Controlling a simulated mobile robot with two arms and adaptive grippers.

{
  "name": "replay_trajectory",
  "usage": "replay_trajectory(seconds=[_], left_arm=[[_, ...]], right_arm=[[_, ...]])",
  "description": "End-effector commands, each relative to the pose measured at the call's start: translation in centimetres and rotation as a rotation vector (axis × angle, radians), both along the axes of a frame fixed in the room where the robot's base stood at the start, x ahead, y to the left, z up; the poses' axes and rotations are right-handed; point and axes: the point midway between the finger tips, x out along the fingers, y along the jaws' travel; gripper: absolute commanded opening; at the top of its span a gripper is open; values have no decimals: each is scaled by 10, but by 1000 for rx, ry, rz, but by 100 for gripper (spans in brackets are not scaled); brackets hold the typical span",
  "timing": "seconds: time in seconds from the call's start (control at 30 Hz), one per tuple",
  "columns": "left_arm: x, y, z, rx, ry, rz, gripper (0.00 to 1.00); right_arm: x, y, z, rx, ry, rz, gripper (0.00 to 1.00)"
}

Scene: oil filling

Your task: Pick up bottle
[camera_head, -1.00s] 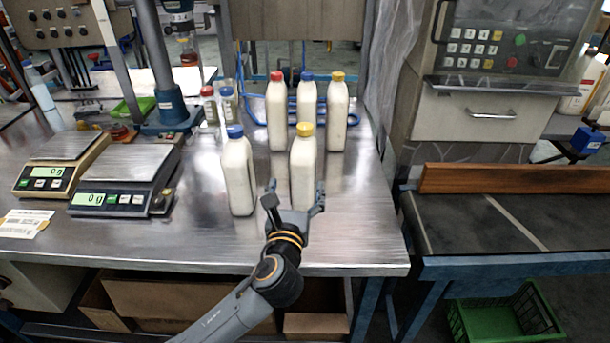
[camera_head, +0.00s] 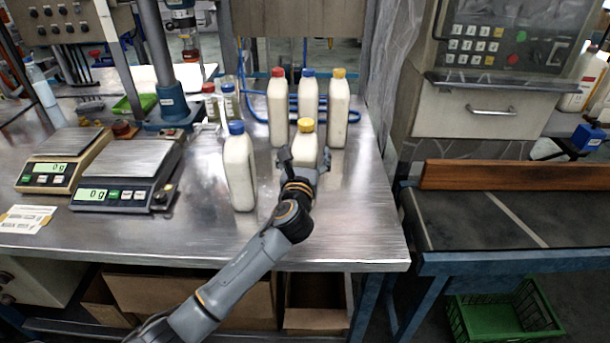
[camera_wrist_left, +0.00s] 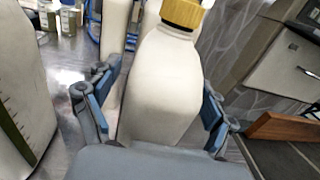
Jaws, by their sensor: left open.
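Several white bottles stand upright on the metal table. The front yellow-capped bottle (camera_head: 305,146) is directly ahead of my left gripper (camera_head: 304,164). In the left wrist view, this yellow-capped bottle (camera_wrist_left: 166,85) sits between the two open fingers of my left gripper (camera_wrist_left: 155,110), with gaps visible at the sides. A blue-capped bottle (camera_head: 239,172) stands just to the left. Behind are a red-capped bottle (camera_head: 278,108), another blue-capped bottle (camera_head: 308,104) and another yellow-capped bottle (camera_head: 338,108). The front bottle's lower part is hidden by my gripper. My right gripper is not in view.
Two scales, one beige (camera_head: 57,160) and one dark (camera_head: 124,174), stand at the left of the table (camera_head: 340,225). Small jars (camera_head: 228,103) stand behind the front blue-capped bottle. A conveyor (camera_head: 500,222) lies to the right. The table's front right area is clear.

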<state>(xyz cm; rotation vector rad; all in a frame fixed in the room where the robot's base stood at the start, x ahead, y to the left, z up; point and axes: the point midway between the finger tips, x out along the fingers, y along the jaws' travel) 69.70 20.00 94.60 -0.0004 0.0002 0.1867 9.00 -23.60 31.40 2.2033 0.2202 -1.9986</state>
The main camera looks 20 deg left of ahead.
Motion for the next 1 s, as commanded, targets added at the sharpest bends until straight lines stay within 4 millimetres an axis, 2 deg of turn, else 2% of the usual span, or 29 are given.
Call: replay_trajectory(seconds=[0.1,0.5,0.83,1.0], left_arm=[[0,0,0,0,0,0,83],[-1,0,0,0,1,0,2],[0,0,8,1,-7,0,0],[0,0,32,1,-11,-1,0]], right_arm=[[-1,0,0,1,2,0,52],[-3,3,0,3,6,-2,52],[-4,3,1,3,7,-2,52],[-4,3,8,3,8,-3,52]])
